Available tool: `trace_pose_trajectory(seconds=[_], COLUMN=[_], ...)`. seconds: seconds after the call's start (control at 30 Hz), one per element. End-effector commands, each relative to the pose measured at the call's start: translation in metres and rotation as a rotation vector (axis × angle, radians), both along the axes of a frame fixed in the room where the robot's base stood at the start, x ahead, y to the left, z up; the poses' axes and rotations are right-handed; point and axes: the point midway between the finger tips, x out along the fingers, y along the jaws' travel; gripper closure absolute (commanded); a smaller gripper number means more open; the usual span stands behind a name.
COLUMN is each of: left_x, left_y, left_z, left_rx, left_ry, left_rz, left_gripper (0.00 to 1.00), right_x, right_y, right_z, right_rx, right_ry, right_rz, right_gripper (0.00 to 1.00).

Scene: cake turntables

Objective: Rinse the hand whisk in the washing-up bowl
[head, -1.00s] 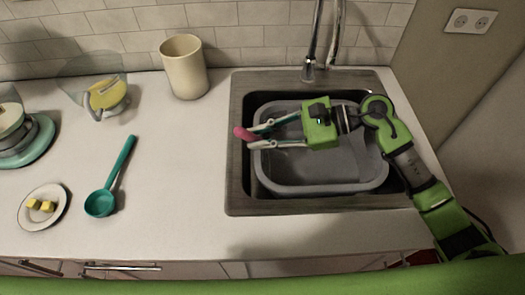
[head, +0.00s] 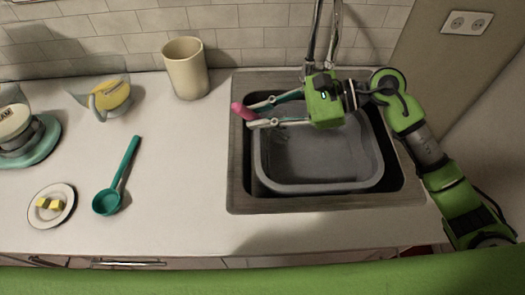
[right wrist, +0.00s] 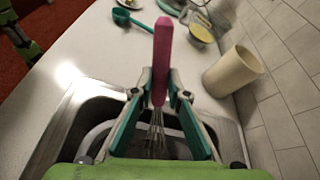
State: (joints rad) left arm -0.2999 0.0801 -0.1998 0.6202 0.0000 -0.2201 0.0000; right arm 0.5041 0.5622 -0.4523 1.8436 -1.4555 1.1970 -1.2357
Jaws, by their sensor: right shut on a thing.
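The hand whisk has a pink handle (head: 243,112) and thin wire loops (right wrist: 157,130). My right gripper (head: 262,113) is shut on the whisk near its handle, over the left side of the sink. In the right wrist view the handle stands up between the fingers (right wrist: 160,95) and the wires hang below them. The grey washing-up bowl (head: 262,165) sits in the sink, and the wires show small over its upper left part in the head view. I cannot tell whether they touch the bowl or any water. My left gripper is not in view.
The tap (head: 311,50) rises behind the sink (head: 240,190), close to my right gripper. A cream canister (head: 186,70) stands left of the sink. A teal ladle (head: 118,180), a small plate (head: 37,217) and a jug (head: 107,97) are on the worktop further left.

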Motion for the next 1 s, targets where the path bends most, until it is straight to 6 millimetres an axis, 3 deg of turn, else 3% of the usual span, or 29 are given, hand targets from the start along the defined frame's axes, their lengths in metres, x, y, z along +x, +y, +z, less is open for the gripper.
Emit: trace_pose_trajectory(seconds=[0.63,1.0], left_x=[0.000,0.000], left_y=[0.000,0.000], left_z=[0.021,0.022], left_rx=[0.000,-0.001], left_ry=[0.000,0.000], left_rz=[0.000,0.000], left_gripper=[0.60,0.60], right_x=[0.000,0.000], right_y=[0.000,0.000], right_z=[0.054,0.059], right_rx=[0.001,0.000], right_ry=[-0.001,0.001], right_rz=[0.001,0.000], right_gripper=[1.00,1.00])
